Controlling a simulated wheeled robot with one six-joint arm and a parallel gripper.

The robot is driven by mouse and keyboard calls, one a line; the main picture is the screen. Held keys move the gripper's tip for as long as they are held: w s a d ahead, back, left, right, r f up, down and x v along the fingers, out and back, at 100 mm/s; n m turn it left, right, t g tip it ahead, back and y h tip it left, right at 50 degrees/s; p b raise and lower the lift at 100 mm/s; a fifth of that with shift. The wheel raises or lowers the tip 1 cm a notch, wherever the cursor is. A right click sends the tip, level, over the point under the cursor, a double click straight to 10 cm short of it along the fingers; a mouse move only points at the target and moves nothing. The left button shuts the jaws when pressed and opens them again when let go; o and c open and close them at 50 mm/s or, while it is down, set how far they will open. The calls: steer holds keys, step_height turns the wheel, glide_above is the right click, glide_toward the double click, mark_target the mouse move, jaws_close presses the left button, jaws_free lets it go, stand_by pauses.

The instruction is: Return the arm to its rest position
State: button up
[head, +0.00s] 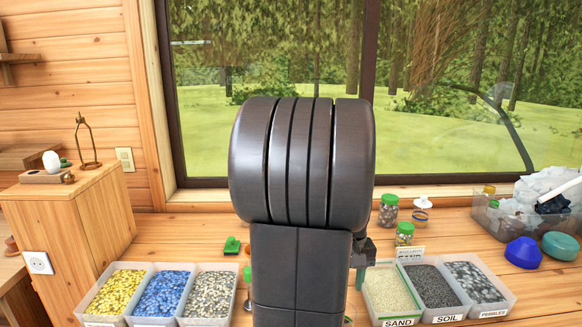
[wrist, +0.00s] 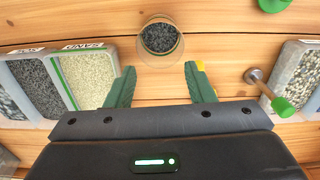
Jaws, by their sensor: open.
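My arm (head: 300,180) stands upright in the middle of the head view and hides the bench behind it. My gripper (wrist: 159,70) shows in the wrist view with its two green fingers wide apart and nothing held between them. A round clear container of dark grains (wrist: 160,38) stands just beyond the fingertips, in line with the gap and apart from both fingers. In the head view the arm hides most of the gripper and this container.
Sand (head: 391,292), soil (head: 433,287) and pebbles (head: 475,283) bins stand right of the arm. Yellow (head: 118,293), blue (head: 160,295) and grey (head: 207,296) bins stand left. A green-ended tool (wrist: 270,92) lies right of the fingers. Jars (head: 388,210) and a clear tub (head: 495,221) stand behind.

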steer(key=shift+f+b, duration=0.65)
steer(key=shift+f, duration=0.55)
